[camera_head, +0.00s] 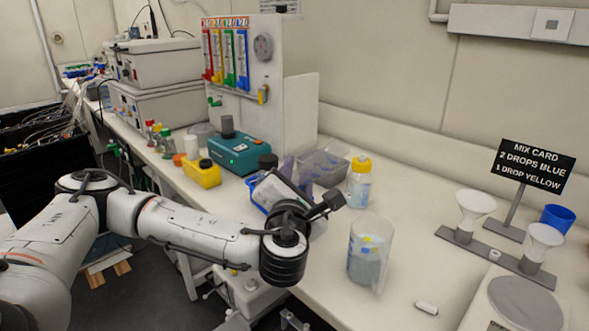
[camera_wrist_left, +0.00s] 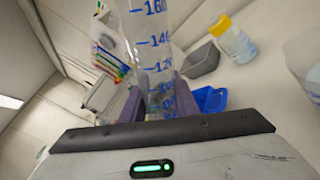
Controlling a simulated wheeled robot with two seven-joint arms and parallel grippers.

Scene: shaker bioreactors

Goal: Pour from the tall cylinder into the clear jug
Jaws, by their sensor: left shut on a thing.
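My left gripper (camera_head: 297,172) is over the bench, its purple-grey fingers shut on the tall cylinder. In the left wrist view the cylinder (camera_wrist_left: 153,40) is clear with blue graduation marks and numbers, and stands between the fingers (camera_wrist_left: 158,100). Its top runs out of that view. In the head view I cannot make the cylinder out clearly. The clear jug (camera_head: 370,258) stands upright on the bench, to the right of and nearer than the gripper, apart from it. A pale clear shape at the right of the wrist view looks like the jug (camera_wrist_left: 306,62). My right gripper is not in view.
A yellow-capped bottle (camera_head: 359,183) and a grey bin (camera_head: 325,166) stand behind the jug. A teal device (camera_head: 240,154) and a yellow box (camera_head: 202,174) are left. White funnels (camera_head: 475,208) on a stand, a sign (camera_head: 533,166) and a blue cup (camera_head: 557,219) are right.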

